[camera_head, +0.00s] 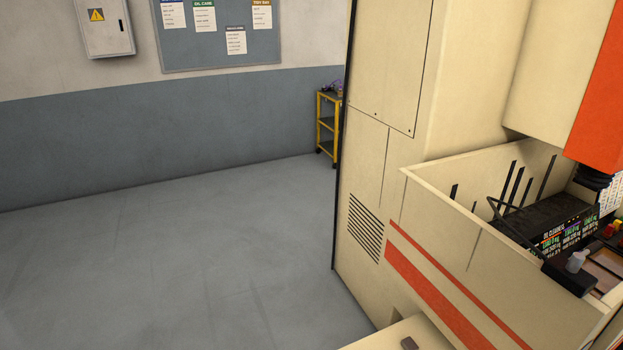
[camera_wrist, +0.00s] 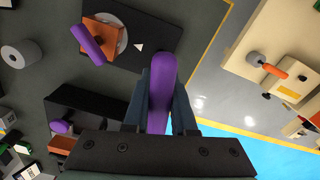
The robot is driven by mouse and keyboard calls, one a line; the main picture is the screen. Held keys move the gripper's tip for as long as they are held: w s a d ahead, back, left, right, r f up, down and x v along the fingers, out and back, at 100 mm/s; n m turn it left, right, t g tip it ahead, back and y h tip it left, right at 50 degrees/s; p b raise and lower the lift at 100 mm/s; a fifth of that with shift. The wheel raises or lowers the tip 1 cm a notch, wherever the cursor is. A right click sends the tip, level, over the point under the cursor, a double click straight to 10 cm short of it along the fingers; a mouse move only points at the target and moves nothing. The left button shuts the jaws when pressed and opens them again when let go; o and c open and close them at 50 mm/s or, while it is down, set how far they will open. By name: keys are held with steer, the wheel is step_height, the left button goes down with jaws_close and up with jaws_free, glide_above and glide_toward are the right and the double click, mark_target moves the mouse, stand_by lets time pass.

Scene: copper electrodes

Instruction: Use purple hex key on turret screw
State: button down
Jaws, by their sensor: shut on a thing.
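My gripper (camera_wrist: 161,98) shows in the wrist view, with its two dark fingers shut on a purple, rounded bar-like thing (camera_wrist: 162,75), which looks like the handle of the purple hex key. The key's thin shaft is not visible, so I cannot tell where its tip is. A second purple bar (camera_wrist: 88,45) lies across an orange block (camera_wrist: 104,34) on a round grey piece at upper left, apart from my gripper. I cannot make out the turret screw in either view. My gripper is not in the head view.
In the wrist view, a black box (camera_wrist: 95,103) is at left, a grey roll (camera_wrist: 21,54) at far left, and a cream surface with an orange-handled tool (camera_wrist: 267,64) at right. In the head view, a cream machine (camera_head: 470,60) fills the right; open floor (camera_head: 180,260) lies left.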

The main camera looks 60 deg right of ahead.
step_height(320, 180, up, 3)
steer(key=p, duration=0.2)
steer(key=shift+r+p, duration=0.15)
steer(key=shift+p, duration=0.2)
steer(key=shift+r, duration=4.4)
